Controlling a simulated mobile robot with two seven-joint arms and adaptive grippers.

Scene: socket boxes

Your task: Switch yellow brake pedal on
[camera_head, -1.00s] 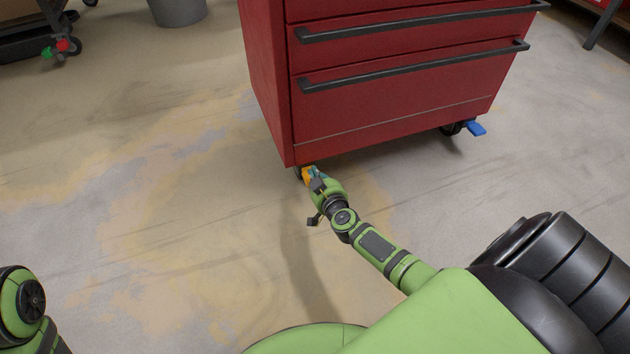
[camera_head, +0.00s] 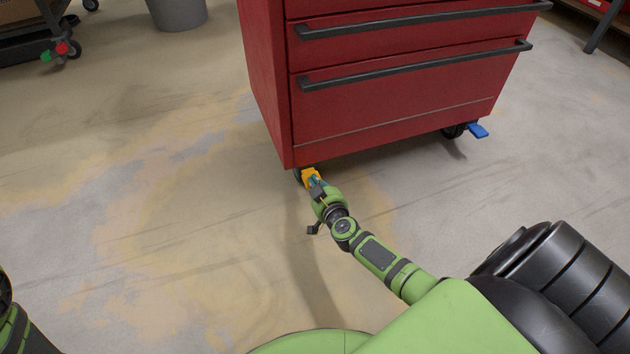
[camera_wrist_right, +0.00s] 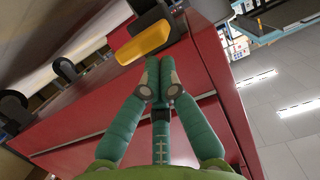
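The yellow brake pedal (camera_head: 310,176) sticks out from the caster under the near left corner of the red tool cabinet (camera_head: 400,115). In the right wrist view the yellow pedal (camera_wrist_right: 142,45) lies just beyond the fingertips. My right gripper (camera_head: 318,185) is at the pedal's near side, its green fingers shut together with nothing between them. In the wrist view the right gripper's tips (camera_wrist_right: 158,62) are very close to the pedal's edge; I cannot tell whether they touch it. My left gripper is out of view; only a bit of my left arm shows at the lower left.
A blue pedal (camera_head: 478,130) sits at the cabinet's right caster. A grey bin (camera_head: 177,12) and a dark cart with red and green pedals (camera_head: 62,48) stand at the back left. The floor left of the cabinet is clear.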

